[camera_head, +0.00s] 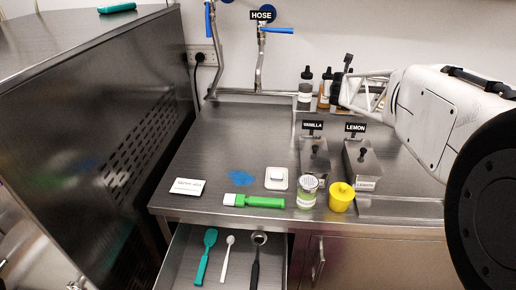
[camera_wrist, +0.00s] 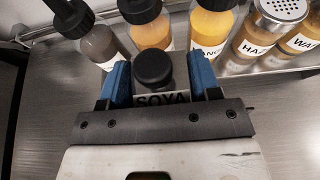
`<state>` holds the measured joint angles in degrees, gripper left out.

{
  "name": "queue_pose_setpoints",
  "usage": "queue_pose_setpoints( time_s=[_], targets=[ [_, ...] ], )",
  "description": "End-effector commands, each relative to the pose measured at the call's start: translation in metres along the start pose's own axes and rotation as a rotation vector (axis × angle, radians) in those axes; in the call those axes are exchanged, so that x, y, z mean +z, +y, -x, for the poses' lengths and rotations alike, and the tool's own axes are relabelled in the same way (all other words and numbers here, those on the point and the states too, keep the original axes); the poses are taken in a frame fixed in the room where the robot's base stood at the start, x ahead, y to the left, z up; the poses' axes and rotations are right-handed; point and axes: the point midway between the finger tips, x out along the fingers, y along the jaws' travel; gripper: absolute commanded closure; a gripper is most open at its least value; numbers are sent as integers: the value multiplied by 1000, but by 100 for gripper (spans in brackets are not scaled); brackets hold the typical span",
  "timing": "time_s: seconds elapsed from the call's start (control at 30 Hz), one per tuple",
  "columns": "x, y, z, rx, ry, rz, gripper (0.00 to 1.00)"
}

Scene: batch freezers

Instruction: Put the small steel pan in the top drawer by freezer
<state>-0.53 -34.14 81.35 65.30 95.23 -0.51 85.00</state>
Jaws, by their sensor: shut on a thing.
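A tag reading SOYA (camera_wrist: 160,98) shows just below the knob. In the head view my fingers are hidden by my white arm, near the back bottles. Two small steel pans with black knobs stand on the counter, tagged VANILLA (camera_head: 314,160) and LEMON (camera_head: 360,174). I cannot tell which pan the task means. The top drawer (camera_head: 188,258) is open below the counter.
The drawer holds a teal spatula (camera_head: 205,256), a white spoon (camera_head: 227,258) and a black-handled tool (camera_head: 255,264). A green-handled brush (camera_head: 262,201), yellow pot (camera_head: 341,197) and shaker jar (camera_head: 307,192) line the front edge. A large steel machine (camera_head: 95,130) stands left.

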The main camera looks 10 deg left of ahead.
Motion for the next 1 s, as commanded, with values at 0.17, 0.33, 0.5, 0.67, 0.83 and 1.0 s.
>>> queue_pose_setpoints(
  time_s=[0.17,0.33,0.5,0.67,0.83,1.0],
  targets=[
    [-2,11,6,0,-2,0,68],
    [-6,26,12,-2,0,-1,68],
    [-11,46,24,-4,-1,0,68],
    [-18,72,41,-7,-2,-1,68],
    [-28,101,62,-11,-1,-3,68],
    [-38,126,85,-15,-1,-4,68]
  ],
)
